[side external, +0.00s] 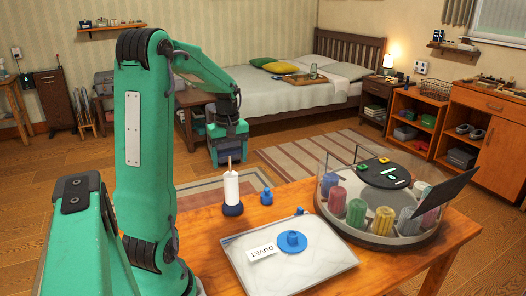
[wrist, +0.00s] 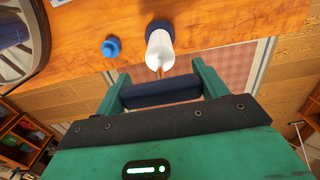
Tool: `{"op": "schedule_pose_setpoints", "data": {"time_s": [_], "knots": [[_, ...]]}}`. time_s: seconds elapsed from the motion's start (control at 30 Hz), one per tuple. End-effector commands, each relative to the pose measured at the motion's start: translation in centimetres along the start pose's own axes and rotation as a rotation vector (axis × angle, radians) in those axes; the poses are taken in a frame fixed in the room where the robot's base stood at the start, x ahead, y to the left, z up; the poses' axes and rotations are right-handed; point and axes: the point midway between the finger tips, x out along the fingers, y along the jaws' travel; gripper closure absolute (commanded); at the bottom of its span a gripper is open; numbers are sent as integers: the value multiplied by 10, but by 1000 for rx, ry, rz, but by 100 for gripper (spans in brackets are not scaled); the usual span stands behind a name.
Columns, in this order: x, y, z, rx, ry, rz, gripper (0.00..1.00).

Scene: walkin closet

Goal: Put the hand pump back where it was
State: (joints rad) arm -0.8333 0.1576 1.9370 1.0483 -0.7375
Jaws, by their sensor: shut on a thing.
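The hand pump (side external: 232,189) has a white barrel, a dark blue base and a thin brown rod at its top. It is upright near the table's far edge. In the wrist view its barrel (wrist: 159,49) and rod run toward a dark blue bar (wrist: 160,94), seemingly its handle, between my fingers. My gripper (side external: 229,150) is above the barrel and shut on this handle. Whether the base touches the table cannot be told. A clear bag labelled DUVET (side external: 290,262) lies flat in front, with a round blue valve (side external: 292,241) on it. A small blue cap (side external: 266,196) stands right of the pump.
A round clear-walled carousel (side external: 375,240) with several coloured rolls and a dark tilted panel (side external: 446,190) fills the table's right side. The wooden table (side external: 205,240) is bare left of the bag. A bed and shelves stand well behind.

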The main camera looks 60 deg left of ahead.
Motion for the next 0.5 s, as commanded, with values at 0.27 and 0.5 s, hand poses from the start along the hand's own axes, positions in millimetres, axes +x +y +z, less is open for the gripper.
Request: {"op": "schedule_pose_setpoints", "data": {"time_s": [0.27, 0.5], "knots": [[2, 0, 0, 0, 3, 2, 92], [5, 0, 0, 0, 1, 1, 24]]}}
